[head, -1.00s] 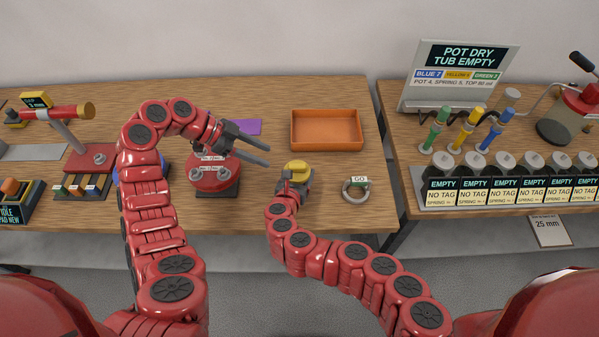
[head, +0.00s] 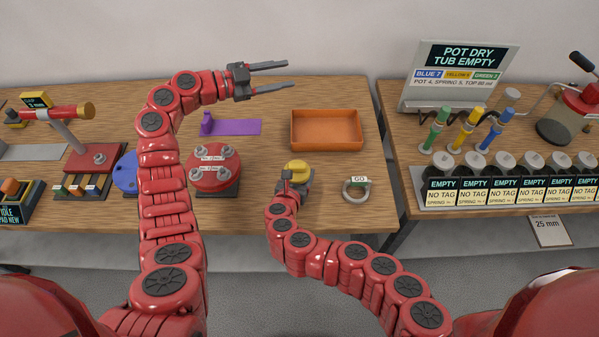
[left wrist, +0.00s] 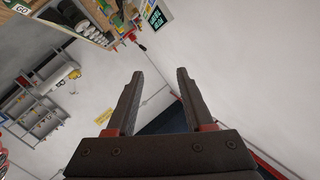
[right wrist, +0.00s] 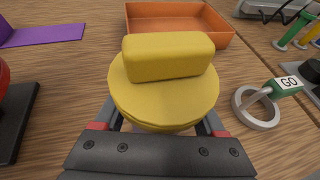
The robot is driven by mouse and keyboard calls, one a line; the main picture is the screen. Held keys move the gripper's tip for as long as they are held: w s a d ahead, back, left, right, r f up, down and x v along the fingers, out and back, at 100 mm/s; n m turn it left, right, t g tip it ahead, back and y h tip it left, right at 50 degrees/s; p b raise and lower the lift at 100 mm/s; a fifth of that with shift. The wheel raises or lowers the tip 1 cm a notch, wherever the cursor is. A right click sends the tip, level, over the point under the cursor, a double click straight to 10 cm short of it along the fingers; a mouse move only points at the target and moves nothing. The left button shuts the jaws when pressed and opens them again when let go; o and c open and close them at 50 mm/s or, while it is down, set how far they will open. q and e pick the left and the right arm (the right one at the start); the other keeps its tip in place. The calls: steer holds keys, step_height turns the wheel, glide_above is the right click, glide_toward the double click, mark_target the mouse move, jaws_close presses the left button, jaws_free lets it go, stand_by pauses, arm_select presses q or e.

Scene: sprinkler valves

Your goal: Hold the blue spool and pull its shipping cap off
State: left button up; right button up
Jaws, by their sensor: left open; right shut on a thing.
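A yellow cap (head: 297,168), a round disc with a block-shaped grip on top, stands near the front middle of the left table. It fills the middle of the right wrist view (right wrist: 165,90). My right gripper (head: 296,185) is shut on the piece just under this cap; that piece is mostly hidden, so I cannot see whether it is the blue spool. My left gripper (head: 289,75) is open and empty, raised over the table's back edge, well apart from the cap. Its two bare fingers also show in the left wrist view (left wrist: 160,75).
An orange tray (head: 327,146) stands empty behind the cap. A ring with a GO tag (head: 356,189) lies right of it. A red round fixture (head: 213,171) and a purple stand (head: 235,127) are to the left. A blue disc (head: 125,173) shows beside my left arm.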

arm_select(q)
steer(key=w+a+r+n+t, duration=0.4)
steer(key=w+r+t, duration=0.7)
steer(key=r, duration=0.4)
steer(key=w+a+n+t+y, duration=0.45)
steer(key=w+n+y, duration=0.5)
steer(key=y, duration=0.45)
steer(key=d+f+g+y, duration=0.2)
steer(key=d+f+g, duration=0.1)
steer(key=f+g, duration=0.55)
steer(key=m+g+y, duration=0.3)
steer(key=m+g, duration=0.9)
steer(key=g, duration=0.1)
glide_toward(296, 165)
steer(key=shift+x, duration=4.55)
jaws_close()
